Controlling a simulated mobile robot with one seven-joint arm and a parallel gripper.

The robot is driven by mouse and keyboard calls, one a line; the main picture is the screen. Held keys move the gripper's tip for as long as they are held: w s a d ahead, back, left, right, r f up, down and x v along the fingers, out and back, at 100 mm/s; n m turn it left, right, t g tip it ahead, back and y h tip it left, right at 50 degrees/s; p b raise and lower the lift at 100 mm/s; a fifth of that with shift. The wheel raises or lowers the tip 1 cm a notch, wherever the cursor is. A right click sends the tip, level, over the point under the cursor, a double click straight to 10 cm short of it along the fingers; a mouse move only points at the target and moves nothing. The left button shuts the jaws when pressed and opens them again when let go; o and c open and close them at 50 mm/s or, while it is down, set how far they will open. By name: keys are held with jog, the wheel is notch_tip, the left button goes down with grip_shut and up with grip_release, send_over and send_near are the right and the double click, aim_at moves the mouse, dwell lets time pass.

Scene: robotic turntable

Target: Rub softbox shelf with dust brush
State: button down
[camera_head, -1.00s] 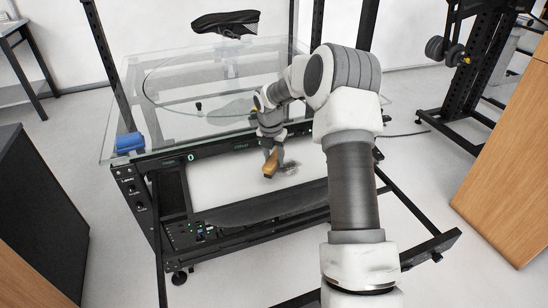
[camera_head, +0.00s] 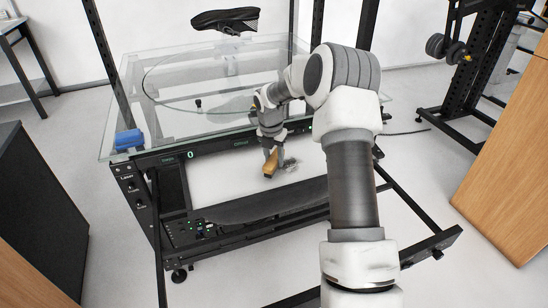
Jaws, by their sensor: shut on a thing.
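The softbox shelf (camera_head: 225,182) is the white lit panel low in the front of the turntable frame, under the glass top. My gripper (camera_head: 270,150) points down over the right part of this panel. It is shut on the dust brush (camera_head: 270,165), which has a tan wooden handle. The brush's bristle end is low at the panel, but I cannot tell exactly whether it touches. A grey smudge of dust (camera_head: 291,165) lies on the panel just right of the brush. My arm covers the panel's right end.
A black shoe (camera_head: 226,20) hangs above the glass. Black posts and the front bar (camera_head: 215,151) surround the panel. A wooden cabinet (camera_head: 510,160) stands at right, a dark one (camera_head: 40,195) at left.

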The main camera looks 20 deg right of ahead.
jog(key=shift+f, duration=0.8)
